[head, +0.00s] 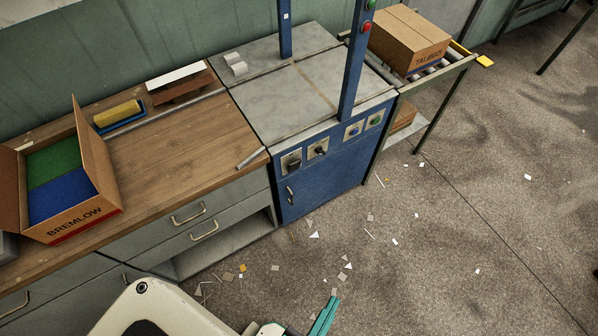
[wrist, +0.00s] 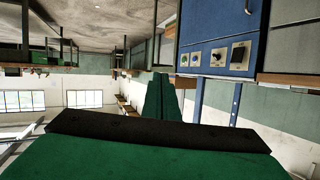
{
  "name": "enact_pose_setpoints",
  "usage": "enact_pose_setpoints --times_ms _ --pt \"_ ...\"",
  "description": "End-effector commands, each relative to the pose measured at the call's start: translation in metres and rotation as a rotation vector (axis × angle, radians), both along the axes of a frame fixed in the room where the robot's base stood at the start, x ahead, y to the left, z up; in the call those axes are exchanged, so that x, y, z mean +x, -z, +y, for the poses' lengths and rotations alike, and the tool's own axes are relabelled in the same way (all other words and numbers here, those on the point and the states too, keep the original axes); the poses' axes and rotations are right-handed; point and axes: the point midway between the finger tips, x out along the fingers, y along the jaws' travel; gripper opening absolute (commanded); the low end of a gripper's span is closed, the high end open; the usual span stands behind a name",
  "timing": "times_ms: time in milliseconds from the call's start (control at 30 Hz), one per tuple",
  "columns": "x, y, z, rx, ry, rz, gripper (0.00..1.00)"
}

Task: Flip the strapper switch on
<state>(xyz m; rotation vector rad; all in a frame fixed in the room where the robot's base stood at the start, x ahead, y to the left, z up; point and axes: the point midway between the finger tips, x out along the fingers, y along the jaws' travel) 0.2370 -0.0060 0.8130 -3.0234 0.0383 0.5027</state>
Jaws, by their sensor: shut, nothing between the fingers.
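The strapper is a blue cabinet (head: 322,184) with a grey top (head: 285,88) and two blue posts. Its front edge carries a black switch (head: 291,162) on a pale plate at the left, then a dark knob (head: 318,150), a blue button (head: 354,131) and a green button (head: 375,120). The upside-down wrist view also shows the black switch (wrist: 238,56) and the knob (wrist: 218,54). The switch's on or off position is too small to tell. My gripper (head: 324,316) is shut and empty, low in front of the cabinet and well apart from it. Its green fingers (wrist: 161,96) show in the wrist view.
A wooden counter (head: 185,150) stands left of the strapper, with an open BREMLOW box (head: 85,222) and a yellow-and-blue item (head: 118,114). A closed carton (head: 409,40) sits on a roller conveyor at the right. Scraps litter the floor (head: 400,240), which is otherwise free.

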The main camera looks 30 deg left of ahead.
Motion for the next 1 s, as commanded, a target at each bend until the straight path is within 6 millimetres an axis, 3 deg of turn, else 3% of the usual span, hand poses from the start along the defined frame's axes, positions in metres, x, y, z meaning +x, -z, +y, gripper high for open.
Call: enact_pose_setpoints --times_ms 200,500,733,1000 --pt "0.017 0.098 -0.003 0.154 0.026 0.166 0.0" --pt "0.046 0.206 0.019 0.407 0.005 0.376 0.0" --pt "0.079 0.256 0.053 0.627 -0.067 0.502 0.0" --pt "0.13 0.272 0.101 0.905 -0.206 0.588 0.0"
